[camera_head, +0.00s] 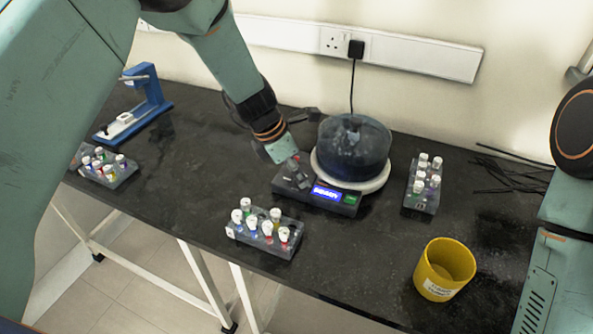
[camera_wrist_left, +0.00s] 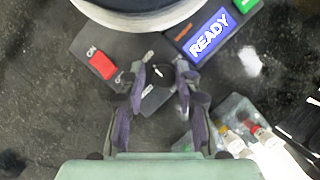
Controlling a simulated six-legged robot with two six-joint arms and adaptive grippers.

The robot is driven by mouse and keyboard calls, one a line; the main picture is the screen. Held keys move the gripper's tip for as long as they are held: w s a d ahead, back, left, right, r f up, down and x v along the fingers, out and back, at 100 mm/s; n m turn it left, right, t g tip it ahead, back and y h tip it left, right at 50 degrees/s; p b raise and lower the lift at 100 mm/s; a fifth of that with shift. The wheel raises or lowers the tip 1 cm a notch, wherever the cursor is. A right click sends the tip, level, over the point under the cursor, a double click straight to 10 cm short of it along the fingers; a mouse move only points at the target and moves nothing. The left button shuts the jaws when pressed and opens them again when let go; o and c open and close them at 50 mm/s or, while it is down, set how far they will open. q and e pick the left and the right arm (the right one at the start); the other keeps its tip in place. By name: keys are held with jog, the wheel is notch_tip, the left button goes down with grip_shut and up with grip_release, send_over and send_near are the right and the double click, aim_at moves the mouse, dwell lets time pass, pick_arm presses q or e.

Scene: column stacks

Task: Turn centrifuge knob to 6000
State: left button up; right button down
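The centrifuge (camera_head: 353,150) has a dark translucent lid on a white round base and a black control panel in front. Its blue display (camera_wrist_left: 209,35) reads READY in the left wrist view, with a red ON/OFF switch (camera_wrist_left: 102,65) to the left. The black round knob (camera_wrist_left: 163,73) sits between display and switch. My left gripper (camera_head: 298,180) is down at the panel. In the left wrist view its fingers (camera_wrist_left: 162,79) are apart, one on each side of the knob, with no clear grip on it. The dial numbers are mostly hidden. My right gripper is out of view.
A tube rack (camera_head: 262,240) stands in front of the panel, another (camera_head: 423,190) right of the centrifuge, a third (camera_head: 103,172) at far left. A yellow cup (camera_head: 444,270) is near the front edge. A blue-and-white device (camera_head: 135,105) stands back left.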

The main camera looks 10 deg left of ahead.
pick_arm(q)
jog(key=shift+s+d+r, duration=0.1)
jog(key=shift+s+r, duration=0.15)
jog(key=c, duration=0.3)
jog(key=shift+c, duration=0.8)
grip_shut()
